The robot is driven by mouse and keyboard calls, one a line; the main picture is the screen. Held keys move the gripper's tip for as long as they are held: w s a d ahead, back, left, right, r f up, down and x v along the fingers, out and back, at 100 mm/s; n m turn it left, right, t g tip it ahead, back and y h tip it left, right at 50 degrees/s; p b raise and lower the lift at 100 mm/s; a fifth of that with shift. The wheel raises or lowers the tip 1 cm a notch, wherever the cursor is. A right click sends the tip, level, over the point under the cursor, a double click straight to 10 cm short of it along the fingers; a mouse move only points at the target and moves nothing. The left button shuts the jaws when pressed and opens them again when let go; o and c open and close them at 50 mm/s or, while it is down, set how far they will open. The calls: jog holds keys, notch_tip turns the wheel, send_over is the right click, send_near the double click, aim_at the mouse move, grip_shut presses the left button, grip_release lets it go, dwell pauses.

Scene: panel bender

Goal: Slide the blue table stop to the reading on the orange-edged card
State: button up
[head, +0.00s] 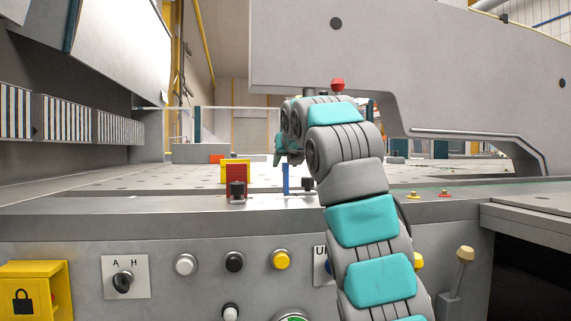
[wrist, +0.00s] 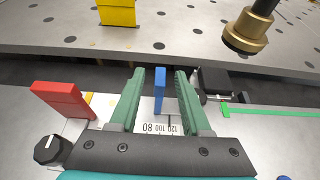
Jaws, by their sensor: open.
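The blue table stop (head: 285,178) stands upright on the front strip of the machine table, just below my gripper (head: 282,158). In the wrist view the blue stop (wrist: 159,90) lies between the two green fingers of my gripper (wrist: 160,73), which are open with a gap on each side of it. A white scale (wrist: 157,128) with printed numbers, 80 and 120 among them, shows upside down at the base of the fingers, partly covered by the gripper. I cannot make out an orange-edged card or its reading in either view.
A red block (wrist: 61,98) with a black knob (wrist: 48,150) stands left of the stop. A black block (wrist: 214,82) and a green strip (wrist: 268,112) are to its right. Farther back are a yellow block (wrist: 117,12) and a brass cylinder (wrist: 249,30). Buttons line the front panel (head: 205,300).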

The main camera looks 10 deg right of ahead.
jog(key=shift+x, duration=1)
jog(key=shift+c, duration=0.4)
grip_shut()
